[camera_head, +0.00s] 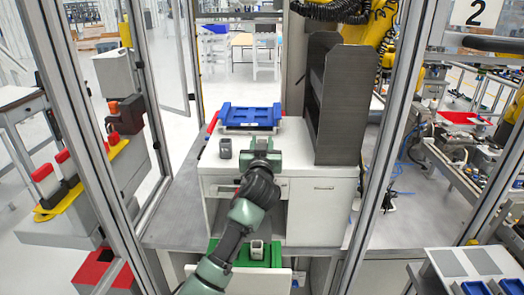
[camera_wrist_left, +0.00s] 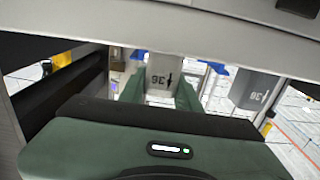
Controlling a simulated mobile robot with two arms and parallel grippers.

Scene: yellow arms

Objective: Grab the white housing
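My left gripper (camera_head: 262,150) reaches forward over the white cabinet top in the head view. In the left wrist view, its two green fingers (camera_wrist_left: 160,92) stand on either side of a light grey-white housing (camera_wrist_left: 160,76) marked 36. Whether the fingers press on it or leave small gaps is unclear. A second similar housing (camera_head: 225,148) stands on the cabinet top just left of the gripper, and also shows in the wrist view (camera_wrist_left: 252,90). Another housing (camera_head: 257,249) is low down in a green tray (camera_head: 230,253). My right gripper is not in view.
A blue tray (camera_head: 250,117) lies at the back of the white cabinet top (camera_head: 208,161). A tall dark grey rack (camera_head: 341,105) stands close on the right. Metal frame posts (camera_head: 77,110) flank the opening. A red-handled item (camera_head: 212,124) lies at the left edge.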

